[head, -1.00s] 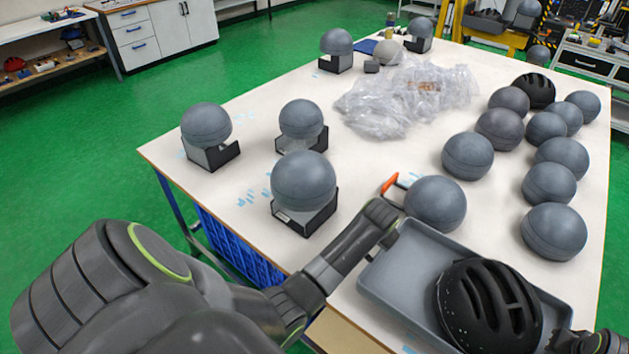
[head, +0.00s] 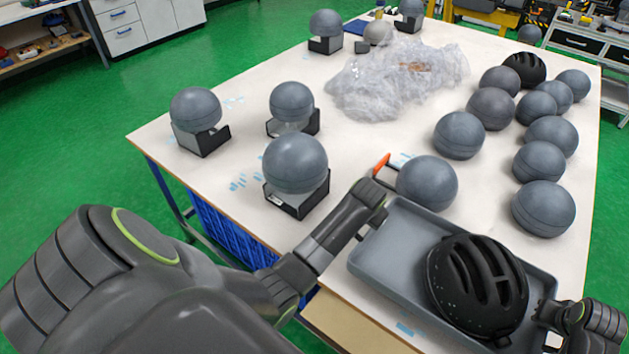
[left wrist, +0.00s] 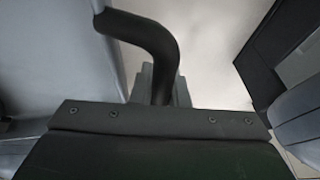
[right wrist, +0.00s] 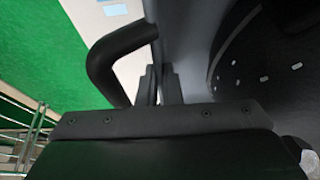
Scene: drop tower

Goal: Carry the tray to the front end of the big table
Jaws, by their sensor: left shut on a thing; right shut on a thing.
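The grey tray (head: 372,262) is at the near end of the big white table (head: 225,110). A black vented helmet (head: 478,287) lies in it, towards its right side. My left gripper (head: 378,205) is shut on the black handle at the tray's left end; that handle (left wrist: 150,35) shows between the fingers in the left wrist view. My right gripper (head: 550,318) is shut on the handle at the right end, and that handle (right wrist: 112,62) shows in the right wrist view. I cannot tell whether the tray touches the tabletop.
A grey ball (head: 427,184) is right behind the tray, beside an orange-handled thing (head: 381,164). Several grey balls (head: 543,208) stand along the right side. A ball on a black stand (head: 296,168) is to the left. Crumpled clear plastic (head: 395,80) lies farther back.

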